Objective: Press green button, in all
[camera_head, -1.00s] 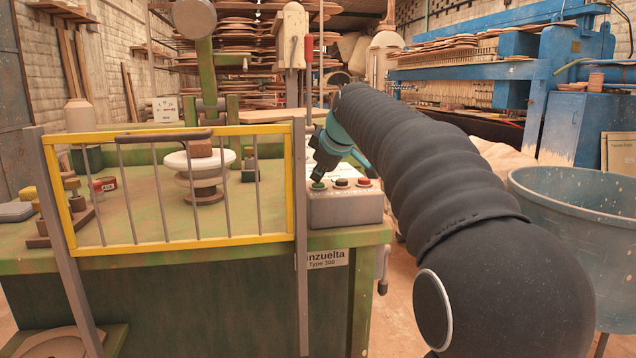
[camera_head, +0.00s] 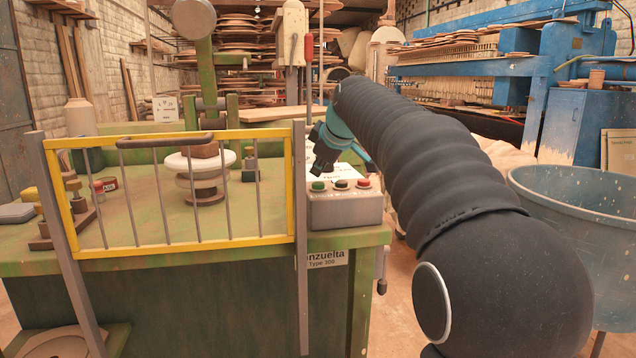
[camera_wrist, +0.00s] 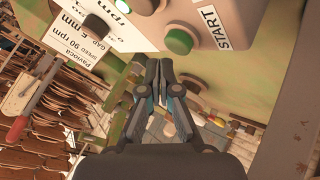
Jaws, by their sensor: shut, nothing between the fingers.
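In the wrist view the green button (camera_wrist: 180,42) is beside a label reading START. My gripper (camera_head: 318,171) is just above the green button in the head view. In the wrist view my gripper (camera_wrist: 159,66) has its fingers together with nothing between them, and the fingertips appear apart from the button. A small bright green light (camera_wrist: 124,5) shows at the top of the wrist view.
A yellow barred guard (camera_head: 180,243) stands in front of the green press table, left of the box. A white printed sheet (camera_head: 346,172) lies behind the buttons. A large blue tub (camera_head: 575,215) stands to the right of my arm.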

